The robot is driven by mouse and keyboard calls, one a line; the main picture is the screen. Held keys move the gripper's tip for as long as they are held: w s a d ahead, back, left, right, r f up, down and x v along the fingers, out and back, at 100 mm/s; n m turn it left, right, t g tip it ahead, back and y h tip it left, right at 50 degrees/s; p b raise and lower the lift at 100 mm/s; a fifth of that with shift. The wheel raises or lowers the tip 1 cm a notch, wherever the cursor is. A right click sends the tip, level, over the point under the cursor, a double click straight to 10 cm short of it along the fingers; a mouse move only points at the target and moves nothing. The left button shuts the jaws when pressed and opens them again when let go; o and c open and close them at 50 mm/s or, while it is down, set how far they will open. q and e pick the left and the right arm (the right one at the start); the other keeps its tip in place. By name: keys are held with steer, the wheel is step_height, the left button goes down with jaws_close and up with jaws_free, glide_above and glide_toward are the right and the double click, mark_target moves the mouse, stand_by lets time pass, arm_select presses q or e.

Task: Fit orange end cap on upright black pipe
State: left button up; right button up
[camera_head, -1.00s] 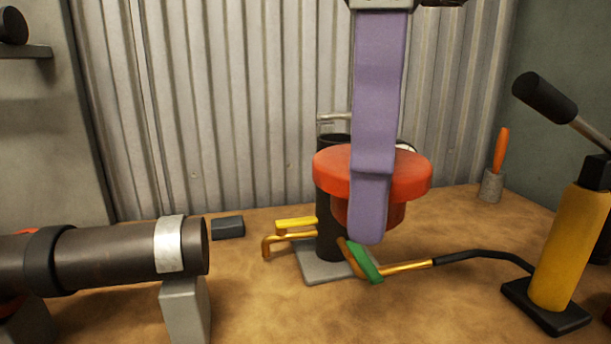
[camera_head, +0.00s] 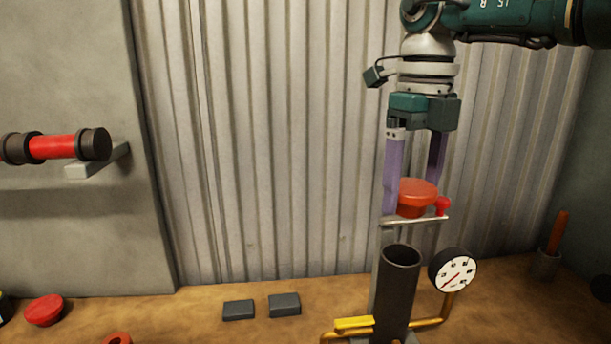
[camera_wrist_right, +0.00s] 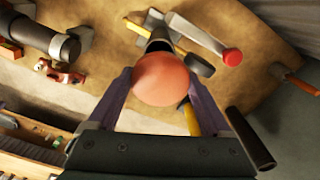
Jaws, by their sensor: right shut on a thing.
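The orange end cap (camera_head: 417,192) is held between the purple fingers of my right gripper (camera_head: 416,196), above and slightly right of the upright black pipe. It also shows in the right wrist view (camera_wrist_right: 161,79), between the fingers (camera_wrist_right: 160,85). The upright black pipe (camera_head: 396,295) stands on the bench with its open top visible and a clear gap below the cap. In the right wrist view the cap partly covers the pipe (camera_wrist_right: 158,42). My left gripper is not in view.
A metal bar with a red knob (camera_head: 443,205) is close to the cap. A pressure gauge (camera_head: 453,270) on a yellow tube sits right of the pipe. Two dark blocks (camera_head: 284,304) lie left of it, and a red cap (camera_head: 44,309) lies further left.

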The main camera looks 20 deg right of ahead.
steer(key=shift+r, duration=0.1)
steer(key=b, duration=0.4)
glide_above(403, 247)
steer(key=s+a, duration=0.2)
step_height(403, 247, down, 6)
steer(key=shift+w+d, duration=0.1)
stand_by(0.8)
stand_by(0.5)
steer(key=shift+f+b, duration=0.55)
steer(key=shift+f, duration=0.25)
steer(key=shift+f+b, duration=0.85)
steer(key=shift+f, duration=0.2)
